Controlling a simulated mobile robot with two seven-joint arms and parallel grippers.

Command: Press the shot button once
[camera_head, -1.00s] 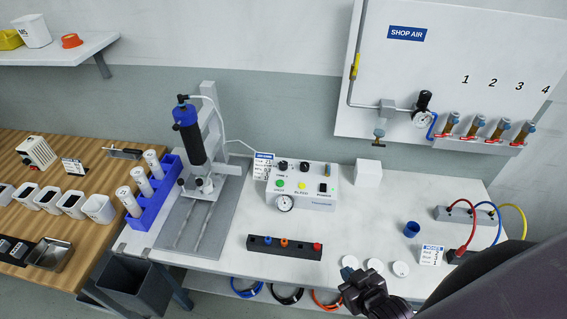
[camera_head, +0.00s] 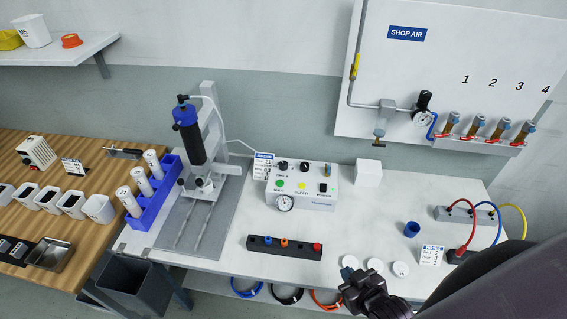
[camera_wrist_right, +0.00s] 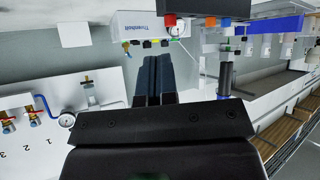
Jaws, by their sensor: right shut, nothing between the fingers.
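The white control box (camera_head: 302,187) stands on the white bench behind the black block. A green button (camera_head: 281,184), with a small label that looks like SHOT under it, is at the left of its front panel. A yellow button (camera_head: 302,186) and a dark switch sit to its right. My right gripper (camera_head: 348,271) is at the bench's front edge, well in front and to the right of the box, apart from it. In the right wrist view its fingers (camera_wrist_right: 153,64) are together and empty; the box (camera_wrist_right: 150,27) shows beyond them. My left gripper is not in view.
A black block (camera_head: 284,248) with coloured pieces lies before the box. White round lids (camera_head: 374,265) and a blue cup (camera_head: 411,229) are near my right gripper. A stand (camera_head: 190,140) with a blue-topped cylinder rises left of the box. Bench between block and cup is clear.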

